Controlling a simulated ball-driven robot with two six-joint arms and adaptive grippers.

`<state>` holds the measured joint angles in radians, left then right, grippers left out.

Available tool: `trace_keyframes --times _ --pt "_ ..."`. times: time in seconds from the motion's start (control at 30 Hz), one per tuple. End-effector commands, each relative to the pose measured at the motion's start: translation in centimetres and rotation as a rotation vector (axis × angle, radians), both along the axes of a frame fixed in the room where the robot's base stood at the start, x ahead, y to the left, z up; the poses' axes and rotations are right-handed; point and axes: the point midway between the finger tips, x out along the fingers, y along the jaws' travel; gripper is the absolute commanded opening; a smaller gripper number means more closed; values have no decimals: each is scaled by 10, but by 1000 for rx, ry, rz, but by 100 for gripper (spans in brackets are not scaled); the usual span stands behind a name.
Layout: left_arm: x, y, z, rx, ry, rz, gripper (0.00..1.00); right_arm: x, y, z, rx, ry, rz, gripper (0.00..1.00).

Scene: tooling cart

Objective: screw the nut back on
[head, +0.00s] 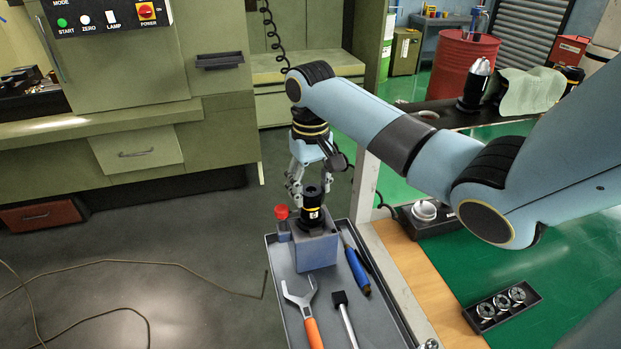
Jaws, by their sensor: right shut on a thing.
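A black tool holder (313,213) with a yellow band stands upright in a grey block (316,251) on the cart tray. A red knob (281,212) shows at the block's left. My right gripper (294,195) points down just behind and left of the holder's top. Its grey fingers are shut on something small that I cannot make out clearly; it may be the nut. I cannot tell whether it touches the holder. My left gripper is out of view.
The grey tray (281,290) also holds an orange-handled spanner (303,310), a black-headed tool (343,316) and a blue-handled tool (357,268). A black rack (502,309) with three metal rings lies right. Green machine cabinets (120,60) stand behind; floor left is mostly clear, with a cable.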

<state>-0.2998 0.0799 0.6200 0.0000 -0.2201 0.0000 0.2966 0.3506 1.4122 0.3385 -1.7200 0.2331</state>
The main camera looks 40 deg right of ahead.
Motion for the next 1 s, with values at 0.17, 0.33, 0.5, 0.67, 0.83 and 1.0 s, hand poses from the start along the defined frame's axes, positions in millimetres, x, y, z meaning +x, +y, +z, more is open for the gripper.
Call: trace_keyframes --times 0.17,0.33,0.5,0.67,0.83,1.0 --pt "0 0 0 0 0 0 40 1 -1 1 -2 -3 -90 8" --pt "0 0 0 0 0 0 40 1 -1 1 -2 -3 -88 8" --pt "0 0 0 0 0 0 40 1 -1 1 -2 -3 -207 8" --pt "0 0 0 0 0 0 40 1 -1 1 -2 -3 -468 8" --pt "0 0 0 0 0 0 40 1 -1 1 -1 -3 -606 8" --pt "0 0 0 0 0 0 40 1 -1 1 -1 -3 -612 8"
